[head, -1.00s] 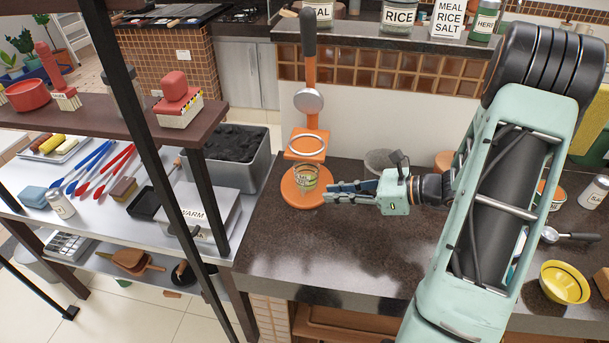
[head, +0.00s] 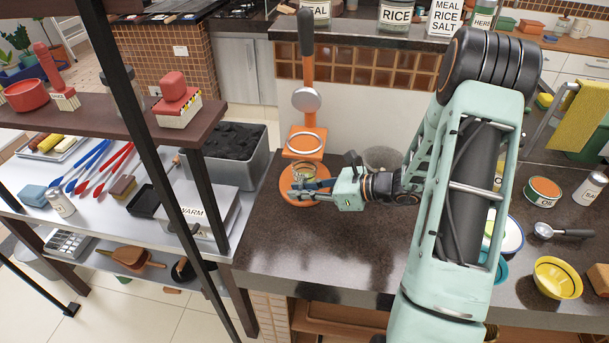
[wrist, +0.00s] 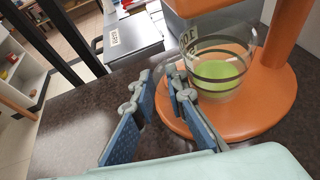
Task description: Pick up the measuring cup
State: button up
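The measuring cup looks to be the clear banded cup (head: 305,170) on the round orange base of the juice press (head: 323,199). In the wrist view the cup (wrist: 222,75) is see-through with dark bands and green in its lower part. My gripper (head: 300,186) is beside the cup at the press base. The fingers partly hide the cup in the head view.
The press's upright and lever (head: 306,60) rise behind the cup, with an orange ring holder (head: 306,154) above it. A grey bowl (head: 382,158) stands behind my arm. A shelf rack (head: 150,115) stands left. The front of the dark counter (head: 300,250) is clear.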

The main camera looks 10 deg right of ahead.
aim_at(300, 179)
grip_shut()
jog(key=shift+r, duration=0.1)
jog(key=shift+r, duration=0.7)
notch_tip(300, 179, up, 2)
jog(key=shift+r, duration=0.15)
jog(key=s+a+b, duration=0.1)
jog(key=s, duration=0.3)
jog(key=s+a+b, duration=0.1)
jog(key=s+a, duration=0.1)
jog(key=s, duration=0.2)
jog(key=s+a, duration=0.2)
jog(key=s, duration=0.2)
jog(key=shift+s+f+b, duration=0.15)
jog(key=shift+f+b, duration=0.1)
jog(key=shift+b, duration=0.15)
jog(key=shift+s+a+r+p, duration=0.25)
jog(key=shift+s+p, duration=0.15)
jog(key=shift+p, duration=0.2)
jog(key=shift+s+a+r+p, duration=0.2)
jog(key=shift+s+p, duration=0.15)
jog(key=shift+p, duration=0.2)
jog(key=shift+s+p, duration=0.35)
jog(key=shift+p, duration=0.2)
jog(key=p, duration=0.2)
jog(key=shift+s+p, duration=0.1)
jog(key=shift+p, duration=0.2)
